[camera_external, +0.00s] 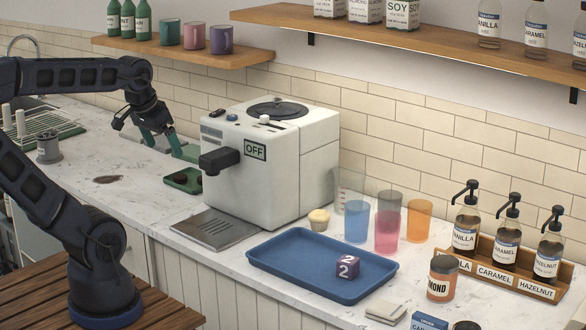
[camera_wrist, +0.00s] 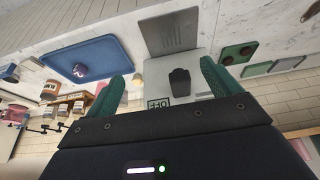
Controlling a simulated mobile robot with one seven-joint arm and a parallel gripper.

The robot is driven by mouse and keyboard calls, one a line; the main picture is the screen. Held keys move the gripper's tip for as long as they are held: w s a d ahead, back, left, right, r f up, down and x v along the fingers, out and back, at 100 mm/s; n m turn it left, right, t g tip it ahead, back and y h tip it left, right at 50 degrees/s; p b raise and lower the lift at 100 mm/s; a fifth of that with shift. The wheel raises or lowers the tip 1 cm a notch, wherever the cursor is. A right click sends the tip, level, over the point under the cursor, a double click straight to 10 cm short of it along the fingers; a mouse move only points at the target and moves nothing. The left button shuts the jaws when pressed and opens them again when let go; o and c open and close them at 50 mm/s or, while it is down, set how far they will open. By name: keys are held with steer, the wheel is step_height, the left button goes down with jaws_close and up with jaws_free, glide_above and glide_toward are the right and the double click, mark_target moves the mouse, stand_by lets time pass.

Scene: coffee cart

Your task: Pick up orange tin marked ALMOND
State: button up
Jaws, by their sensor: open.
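The orange tin (camera_external: 442,279) has a dark lid and a pale label, of which "MOND" shows. It stands upright on the counter at the right, in front of the syrup rack. In the wrist view the tin (camera_wrist: 51,90) appears small at the left edge, beside the blue tray. My gripper (camera_external: 166,148) is over the counter left of the coffee machine, far from the tin. Its green fingers (camera_wrist: 161,85) are spread wide in the wrist view with nothing held between them.
The white coffee machine (camera_external: 270,160) stands between my gripper and the tin. A blue tray (camera_external: 290,287) with a purple "2" cube (camera_external: 347,267) lies left of the tin. Syrup bottles stand in a wooden rack (camera_external: 497,262) behind it. Coloured cups (camera_external: 387,230) stand behind the tray.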

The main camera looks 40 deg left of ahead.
steer(key=w+d+r+m+h, duration=0.15)
steer(key=w+d+m, duration=0.45)
steer(key=w+d, duration=1.8)
steer(key=m+g+h, duration=0.2)
steer(key=m, duration=0.3)
glide_above(443, 262)
steer(key=s+a, duration=0.2)
step_height(443, 262, down, 17)
steer(key=x, duration=0.5)
steer(key=shift+w+f, duration=0.2)
steer(key=shift+w+x, duration=0.1)
steer(key=shift+x, duration=1.3)
steer(key=shift+w+x, duration=0.15)
steer(key=shift+x, duration=1.25)
steer(key=shift+r, duration=0.1)
